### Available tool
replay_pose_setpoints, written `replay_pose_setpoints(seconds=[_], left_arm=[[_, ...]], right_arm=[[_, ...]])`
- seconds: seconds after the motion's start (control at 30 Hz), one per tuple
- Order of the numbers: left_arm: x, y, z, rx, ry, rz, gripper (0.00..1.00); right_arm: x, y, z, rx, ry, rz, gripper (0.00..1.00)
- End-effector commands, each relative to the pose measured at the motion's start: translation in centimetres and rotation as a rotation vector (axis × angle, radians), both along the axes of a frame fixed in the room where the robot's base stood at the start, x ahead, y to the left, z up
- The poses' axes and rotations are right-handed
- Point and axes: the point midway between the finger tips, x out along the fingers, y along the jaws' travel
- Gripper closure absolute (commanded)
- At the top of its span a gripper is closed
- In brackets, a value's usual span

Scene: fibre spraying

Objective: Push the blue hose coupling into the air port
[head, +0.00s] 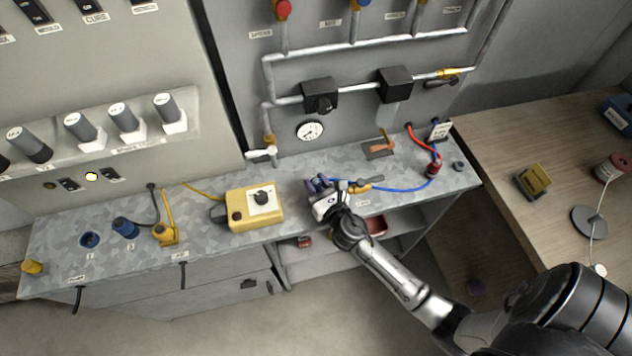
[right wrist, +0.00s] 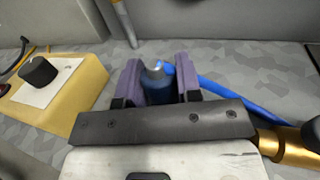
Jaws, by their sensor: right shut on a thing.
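My right gripper (head: 318,187) is over the metal bench, right of the yellow box. Its purple fingers (right wrist: 160,82) are shut on the blue hose coupling (right wrist: 157,88), which stands roughly upright between them with a grey tip. The blue hose (head: 400,189) runs right along the bench; it also shows in the right wrist view (right wrist: 238,98). A brass fitting (head: 361,188) lies just right of the gripper; it also shows in the right wrist view (right wrist: 292,147). I cannot tell whether it is the air port. The coupling's lower end is hidden by the gripper body. My left gripper is not in view.
The yellow control box (head: 255,209) stands close left of the gripper. A pipe panel with a gauge (head: 310,131) rises behind. A red hose (head: 420,146) and a red fitting (head: 433,169) are at the bench's right end. A wooden table (head: 560,140) stands further right.

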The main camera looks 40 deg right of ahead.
Motion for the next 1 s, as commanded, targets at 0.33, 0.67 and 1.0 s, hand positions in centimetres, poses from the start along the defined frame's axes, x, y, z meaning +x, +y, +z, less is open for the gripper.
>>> replay_pose_setpoints(seconds=[0.33, 0.67, 1.0], left_arm=[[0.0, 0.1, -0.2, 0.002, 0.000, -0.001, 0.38], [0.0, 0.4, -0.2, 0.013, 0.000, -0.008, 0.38], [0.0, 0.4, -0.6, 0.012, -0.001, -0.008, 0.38]], right_arm=[[0.0, 0.0, -0.2, -0.001, 0.000, 0.000, 0.44], [-0.2, 0.0, -0.2, -0.001, 0.001, 0.000, 0.38], [-5.1, 1.1, -0.4, 0.002, 0.003, 0.000, 0.38]])
